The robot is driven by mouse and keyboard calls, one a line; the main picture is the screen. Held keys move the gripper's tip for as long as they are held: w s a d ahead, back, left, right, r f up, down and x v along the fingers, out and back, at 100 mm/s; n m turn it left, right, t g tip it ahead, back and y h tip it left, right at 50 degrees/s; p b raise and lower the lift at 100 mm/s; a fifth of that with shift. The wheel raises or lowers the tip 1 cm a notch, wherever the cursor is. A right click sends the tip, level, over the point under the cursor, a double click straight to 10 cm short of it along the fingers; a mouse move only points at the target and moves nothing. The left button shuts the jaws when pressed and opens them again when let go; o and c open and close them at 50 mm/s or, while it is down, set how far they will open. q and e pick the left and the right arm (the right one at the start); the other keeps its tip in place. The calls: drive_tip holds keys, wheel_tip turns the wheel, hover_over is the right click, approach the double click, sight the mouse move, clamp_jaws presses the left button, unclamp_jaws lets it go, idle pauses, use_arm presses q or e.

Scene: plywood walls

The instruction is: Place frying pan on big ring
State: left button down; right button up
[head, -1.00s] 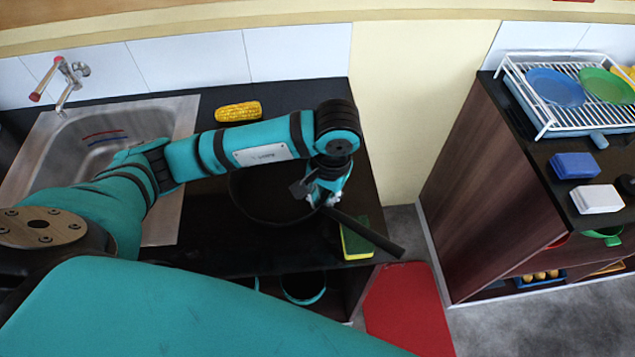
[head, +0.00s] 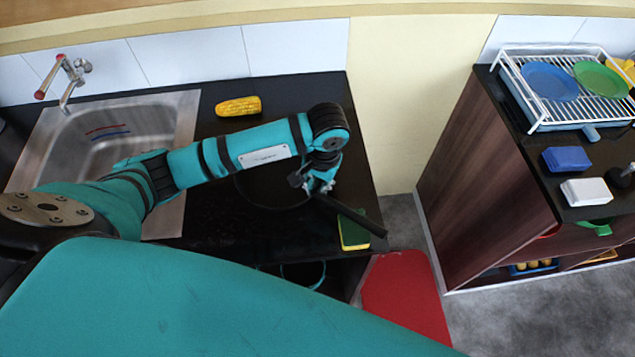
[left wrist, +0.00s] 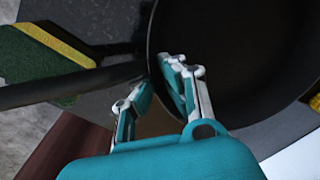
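The black frying pan (head: 272,190) is over the dark counter, partly hidden by my left arm, with its handle (head: 362,222) pointing to the lower right across the sponge. My left gripper (head: 322,186) is at the join of handle and pan. In the left wrist view, the gripper's fingers (left wrist: 152,84) are either side of the handle's base, by the rim of the pan (left wrist: 235,55); the grip looks closed on it, though the contact is partly hidden. I cannot make out the big ring against the dark surface. My right gripper is not in view.
A green and yellow sponge (head: 353,230) lies at the counter's front right edge. A corn cob (head: 238,106) lies at the back. The sink (head: 110,150) is left. A dish rack (head: 565,90) stands on the right cabinet, across a gap with a red panel (head: 405,295).

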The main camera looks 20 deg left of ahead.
use_arm(q)
drive_tip(key=c, duration=1.5)
unclamp_jaws()
